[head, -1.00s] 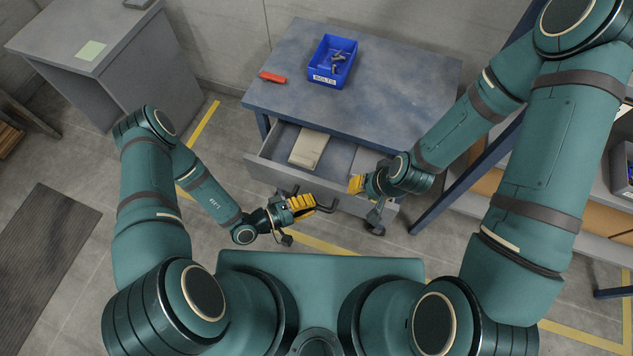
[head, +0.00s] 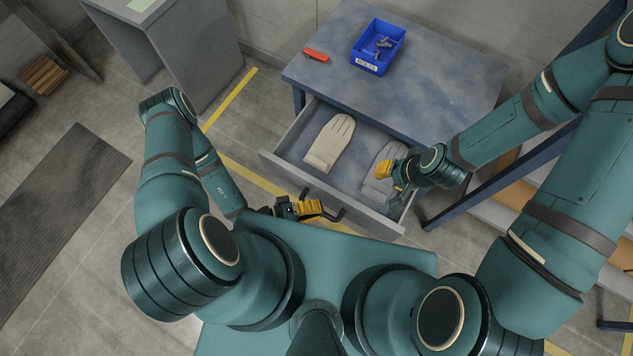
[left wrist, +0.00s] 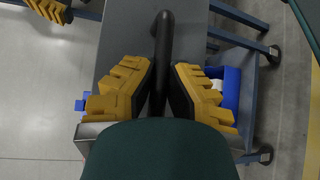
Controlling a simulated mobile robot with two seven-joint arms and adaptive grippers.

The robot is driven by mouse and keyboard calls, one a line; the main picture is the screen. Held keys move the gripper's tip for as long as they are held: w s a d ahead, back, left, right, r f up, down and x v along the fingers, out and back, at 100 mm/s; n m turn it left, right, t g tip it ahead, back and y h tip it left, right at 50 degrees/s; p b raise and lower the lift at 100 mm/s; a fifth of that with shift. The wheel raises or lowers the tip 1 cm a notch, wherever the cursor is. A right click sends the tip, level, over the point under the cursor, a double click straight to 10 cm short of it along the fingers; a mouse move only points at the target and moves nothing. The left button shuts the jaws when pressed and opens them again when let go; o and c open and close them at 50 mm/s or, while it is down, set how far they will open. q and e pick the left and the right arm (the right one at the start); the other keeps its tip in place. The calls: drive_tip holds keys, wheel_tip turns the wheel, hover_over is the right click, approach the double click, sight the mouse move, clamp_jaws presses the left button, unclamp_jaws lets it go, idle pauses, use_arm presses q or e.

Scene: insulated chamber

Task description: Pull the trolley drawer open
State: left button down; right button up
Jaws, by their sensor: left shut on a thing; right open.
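The trolley (head: 400,85) has a blue-grey top, and its grey drawer (head: 285,165) stands well open toward me. A pale glove (head: 330,143) and a grey glove (head: 382,172) lie inside the drawer. My left gripper (head: 322,209) is shut on the dark bar handle (head: 338,215) at the drawer front. In the left wrist view the handle (left wrist: 164,45) runs between the yellow-padded fingers (left wrist: 158,88). My right gripper (head: 388,178) is open over the right part of the drawer and partly covers the grey glove.
A blue bin labelled BOLTS (head: 378,48) and a red object (head: 316,55) sit on the trolley top. A grey cabinet (head: 185,45) stands to the left, and blue shelving (head: 500,150) to the right.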

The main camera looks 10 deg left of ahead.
use_arm(q)
drive_tip(key=c, duration=0.9)
unclamp_jaws()
drive_tip(key=shift+d, duration=0.1)
drive_tip(key=shift+c, duration=0.2)
drive_tip(key=v, duration=1.2)
